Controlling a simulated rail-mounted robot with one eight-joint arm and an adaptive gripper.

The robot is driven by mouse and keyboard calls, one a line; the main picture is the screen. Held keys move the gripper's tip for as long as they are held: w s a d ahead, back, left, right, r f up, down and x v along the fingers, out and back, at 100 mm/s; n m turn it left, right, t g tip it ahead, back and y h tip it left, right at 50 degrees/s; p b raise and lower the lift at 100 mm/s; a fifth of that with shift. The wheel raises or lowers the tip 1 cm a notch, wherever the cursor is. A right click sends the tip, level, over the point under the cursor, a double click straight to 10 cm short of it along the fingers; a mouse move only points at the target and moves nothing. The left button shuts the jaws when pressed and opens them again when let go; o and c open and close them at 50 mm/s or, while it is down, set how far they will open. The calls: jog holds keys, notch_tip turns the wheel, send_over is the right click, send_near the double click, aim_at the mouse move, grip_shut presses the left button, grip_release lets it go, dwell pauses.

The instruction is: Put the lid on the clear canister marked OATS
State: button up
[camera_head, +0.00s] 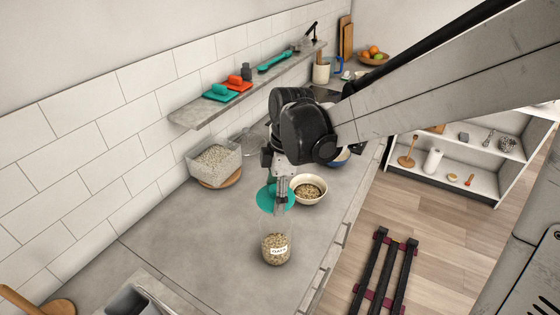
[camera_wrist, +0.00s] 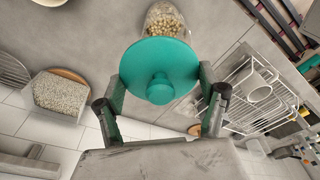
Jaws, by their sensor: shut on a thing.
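The clear canister (camera_head: 276,250) stands upright on the grey counter, filled with pale flakes or grains. It has a white label whose letters are too small to read surely. My gripper (camera_head: 279,203) is shut on a round teal lid (camera_head: 267,201) with a knob. In the wrist view, the fingers of my gripper (camera_wrist: 162,82) lie on either side of the lid (camera_wrist: 150,54), with its knob toward the camera. The lid is above and behind the canister in the head view, and appears apart from it. The canister (camera_wrist: 166,20) is partly hidden behind the lid in the wrist view.
A bowl of grains (camera_head: 310,190) stands close right of the lid. A square tub of grains (camera_head: 214,160) is at the back left. A wall shelf (camera_head: 215,108) holds teal and red items. A wire rack (camera_wrist: 247,100) shows in the wrist view. The counter left of the canister is clear.

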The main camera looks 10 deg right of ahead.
jog(key=shift+s+a+r+n, duration=0.1)
jog(key=shift+s+n, duration=0.15)
jog(key=shift+s, duration=0.1)
jog(key=shift+s+a+r+n, duration=0.1)
jog(key=shift+s+n, duration=0.15)
jog(key=shift+s, duration=0.1)
jog(key=shift+d, duration=0.1)
notch_tip(320, 180, down, 6)
jog(key=b, duration=0.5)
jog(key=shift+f+b, duration=0.15)
jog(key=shift+b, duration=0.15)
jog(key=shift+f+b, duration=0.85)
jog(key=shift+b, duration=0.5)
dwell(2.5)
jog(key=o, duration=2)
jog(key=shift+o, duration=0.2)
jog(key=shift+r, duration=0.1)
